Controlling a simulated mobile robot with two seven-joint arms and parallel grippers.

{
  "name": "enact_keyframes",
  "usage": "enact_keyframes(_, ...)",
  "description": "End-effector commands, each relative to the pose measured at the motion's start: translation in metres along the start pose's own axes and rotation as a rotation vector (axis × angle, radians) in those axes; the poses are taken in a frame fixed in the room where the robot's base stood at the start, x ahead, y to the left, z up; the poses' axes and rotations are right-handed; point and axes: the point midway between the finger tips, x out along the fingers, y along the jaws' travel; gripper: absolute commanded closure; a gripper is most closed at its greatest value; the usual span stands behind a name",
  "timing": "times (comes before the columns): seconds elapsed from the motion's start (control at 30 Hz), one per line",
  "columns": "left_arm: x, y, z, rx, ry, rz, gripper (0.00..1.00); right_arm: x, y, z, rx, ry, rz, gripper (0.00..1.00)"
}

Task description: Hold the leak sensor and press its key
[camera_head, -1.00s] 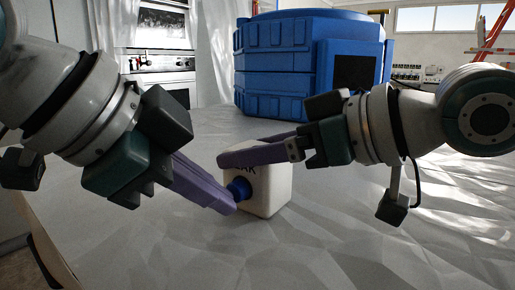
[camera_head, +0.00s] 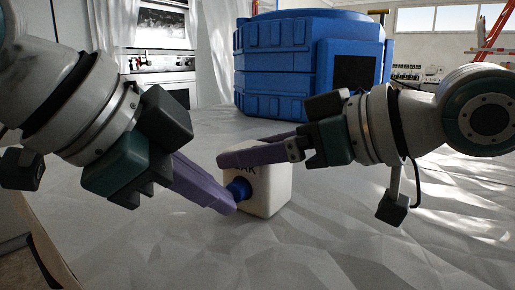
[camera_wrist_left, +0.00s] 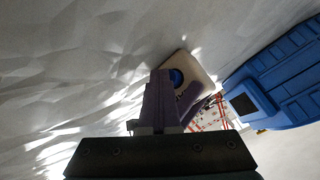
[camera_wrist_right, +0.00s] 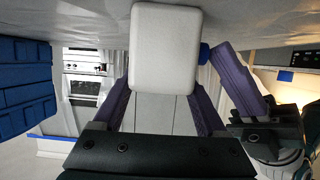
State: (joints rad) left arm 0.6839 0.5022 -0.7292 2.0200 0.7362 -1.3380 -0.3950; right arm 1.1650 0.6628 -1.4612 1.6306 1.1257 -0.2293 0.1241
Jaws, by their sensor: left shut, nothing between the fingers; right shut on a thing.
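The leak sensor is a white box (camera_head: 270,192) with dark lettering on its front, standing on the sheeted surface in the middle of the head view. Its blue round key (camera_head: 238,189) sticks out of the front face. It also shows in the right wrist view (camera_wrist_right: 165,50), between the purple fingers. My right gripper (camera_head: 232,152) is shut on the upper part of the sensor. My left gripper (camera_head: 232,208) is shut and empty, with its fingertips at the blue key. In the left wrist view the key (camera_wrist_left: 176,77) lies just beyond the fingertips; contact is hard to tell.
A large blue ribbed tank (camera_head: 285,65) stands behind the sensor. The pale sheeted surface (camera_head: 400,240) is clear in front and to the right. An oven (camera_head: 160,70) is at the back left, and an orange ladder (camera_head: 490,38) at the back right.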

Motion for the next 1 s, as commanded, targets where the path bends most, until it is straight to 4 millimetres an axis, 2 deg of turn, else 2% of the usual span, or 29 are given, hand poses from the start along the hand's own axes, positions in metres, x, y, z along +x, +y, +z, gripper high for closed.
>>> enact_keyframes(1.0,0.0063,-0.0051,-0.0053,0.001,0.002,-0.002,1.00,0.0006,-0.0025,-0.0001,0.002,0.001,-0.006,0.87)
